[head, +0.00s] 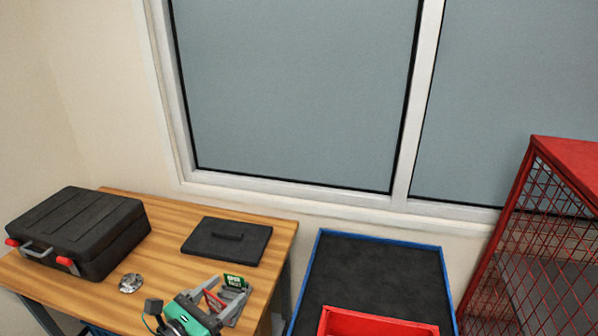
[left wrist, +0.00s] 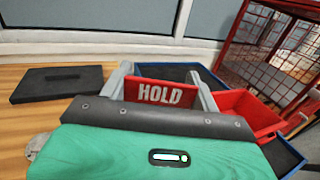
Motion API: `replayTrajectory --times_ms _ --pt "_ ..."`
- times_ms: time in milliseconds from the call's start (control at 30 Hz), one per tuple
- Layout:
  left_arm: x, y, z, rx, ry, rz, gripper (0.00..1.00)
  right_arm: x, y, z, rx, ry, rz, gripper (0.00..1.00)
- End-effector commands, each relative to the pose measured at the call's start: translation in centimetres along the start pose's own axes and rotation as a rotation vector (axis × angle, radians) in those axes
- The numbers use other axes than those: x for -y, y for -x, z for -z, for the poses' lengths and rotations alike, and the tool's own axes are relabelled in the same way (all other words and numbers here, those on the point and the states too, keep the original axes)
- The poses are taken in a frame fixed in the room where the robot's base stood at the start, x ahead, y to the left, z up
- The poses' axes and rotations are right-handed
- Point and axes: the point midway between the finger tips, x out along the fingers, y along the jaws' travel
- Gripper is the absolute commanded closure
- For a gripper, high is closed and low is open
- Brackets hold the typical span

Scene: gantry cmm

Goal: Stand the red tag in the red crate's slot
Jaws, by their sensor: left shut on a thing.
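The red tag (left wrist: 160,93), a flat plate with white "HOLD" lettering, shows in the left wrist view between the grey fingers of my left gripper (left wrist: 163,88). The gripper is shut on it and the lettering reads upright. In the head view my left gripper (head: 229,290) is above the right part of the wooden table, and only a small strip of the red tag (head: 212,300) shows. The red crate (head: 378,324) is to its right, apart from it, cut off by the bottom edge. The crate (left wrist: 249,108) also shows in the wrist view; its slot cannot be made out.
The red crate is at a blue-rimmed dark tray (head: 375,262). A green tag (head: 235,281) is just beyond my left gripper. The wooden table (head: 180,214) bears a black case (head: 80,227), a black lidded plate (head: 227,250) and a small metal part (head: 131,283). A red mesh cage (head: 540,230) stands right.

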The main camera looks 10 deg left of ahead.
Motion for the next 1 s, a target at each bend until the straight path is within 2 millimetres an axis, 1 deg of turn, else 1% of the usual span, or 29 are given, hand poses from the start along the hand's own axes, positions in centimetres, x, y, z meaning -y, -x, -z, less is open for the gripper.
replayTrajectory --times_ms 67,133,233,367,500,600,700,833,1000 --pt "0.1 0.1 0.0 0.0 0.001 0.004 0.59 0.0 0.0 0.0 0.0 0.0 0.0 0.64" --pt "-0.1 -0.1 0.3 0.001 0.001 -0.003 0.59 0.0 -0.2 0.0 0.0 0.0 0.0 0.64" --pt "-1.3 -0.8 1.5 0.003 0.001 -0.034 0.59 0.0 -0.8 -0.1 0.0 0.0 0.0 0.64" --pt "-4.4 -2.5 4.5 0.006 0.001 -0.112 0.59 0.1 -2.3 -0.2 0.0 0.0 0.0 0.64" --pt "-8.1 -4.7 8.2 0.007 0.002 -0.213 0.59 0.1 -4.0 -0.4 0.0 0.0 0.0 0.64" --pt "-10.3 -6.0 10.4 0.006 0.002 -0.276 0.59 0.1 -4.9 -0.5 0.0 0.0 0.0 0.64" --pt "-11.8 -7.0 12.1 0.003 0.003 -0.321 0.59 0.1 -5.5 -0.5 0.0 0.0 0.0 0.64" --pt "-12.9 -7.7 13.2 0.0 0.001 -0.353 0.59 0.1 -5.9 -0.6 0.0 0.0 0.0 0.64" --pt "-13.2 -7.8 13.6 -0.001 0.0 -0.361 0.59 0.1 -6.1 -0.6 0.001 0.001 0.0 0.64"
